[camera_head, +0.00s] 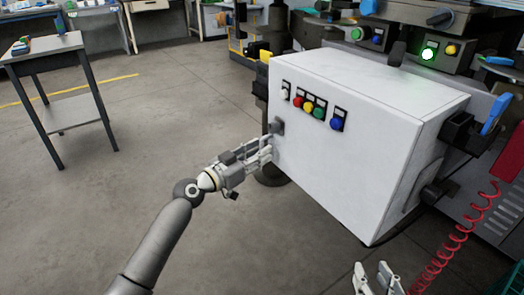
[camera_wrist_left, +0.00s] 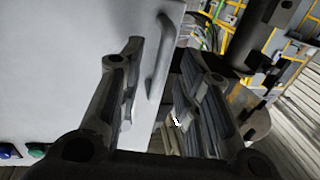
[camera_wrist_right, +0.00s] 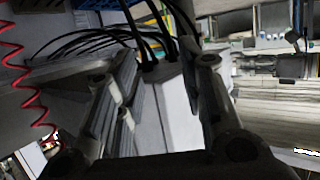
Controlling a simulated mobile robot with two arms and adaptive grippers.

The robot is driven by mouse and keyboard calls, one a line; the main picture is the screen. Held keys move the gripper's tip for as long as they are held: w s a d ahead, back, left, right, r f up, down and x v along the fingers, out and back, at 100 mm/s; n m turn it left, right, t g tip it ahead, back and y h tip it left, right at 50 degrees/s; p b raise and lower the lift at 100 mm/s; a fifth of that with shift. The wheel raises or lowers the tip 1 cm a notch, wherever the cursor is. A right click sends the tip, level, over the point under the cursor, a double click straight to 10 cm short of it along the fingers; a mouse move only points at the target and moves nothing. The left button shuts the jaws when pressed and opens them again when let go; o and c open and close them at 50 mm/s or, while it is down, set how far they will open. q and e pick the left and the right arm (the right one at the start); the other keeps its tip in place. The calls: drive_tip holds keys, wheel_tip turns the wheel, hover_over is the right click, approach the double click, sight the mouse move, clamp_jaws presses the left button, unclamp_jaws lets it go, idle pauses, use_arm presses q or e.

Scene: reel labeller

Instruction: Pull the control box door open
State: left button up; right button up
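The control box (camera_head: 350,110) is a white box with its door face (camera_head: 310,150) toward the left front. The door looks shut. A row of coloured buttons and a small dark part (camera_head: 277,126) are on this face. My left gripper (camera_head: 268,150) is at the door's left edge, just below the dark part. In the left wrist view, a grey bar handle (camera_wrist_left: 160,70) stands on the white door, between the two spread fingers of the left gripper (camera_wrist_left: 158,75). Contact is not visible. My right gripper (camera_head: 376,275) is open and empty below the box, also open in its wrist view (camera_wrist_right: 160,90).
A red coiled cable (camera_head: 450,245) hangs at the right near the right gripper. A machine with lit buttons (camera_head: 428,53) stands behind the box. A small grey table (camera_head: 50,45) stands at the far left. The floor left of the box is clear.

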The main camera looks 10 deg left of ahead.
use_arm(q)
drive_tip(key=shift+x, duration=1)
clamp_jaws()
